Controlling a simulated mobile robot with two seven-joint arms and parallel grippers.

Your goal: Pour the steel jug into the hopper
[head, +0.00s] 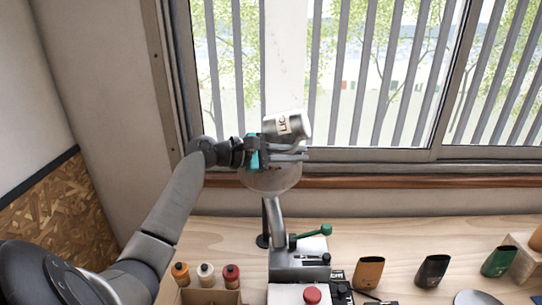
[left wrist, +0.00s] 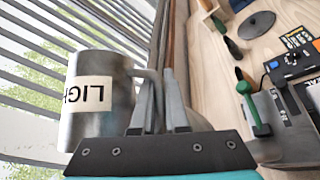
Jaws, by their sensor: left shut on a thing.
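The steel jug (head: 287,126) has a pale label with dark letters. It is tilted, above the hopper (head: 272,181), a round grey bowl on top of a machine by the window. My left gripper (head: 286,153) is shut on the jug's handle. The jug also shows in the left wrist view (left wrist: 92,122), with its label upside down and its handle between the two fingers (left wrist: 172,100). The jug's inside is hidden, and I see no beans falling. The arm and jug partly cover the hopper. My right gripper is not in view.
The machine has a green-handled lever (head: 313,232) and a red button (head: 312,295). A wooden rack (head: 210,297) with several capped bottles stands left of it. Orange, black and green pouches stand right on the wooden bench (head: 400,230). The window (head: 360,80) is close behind.

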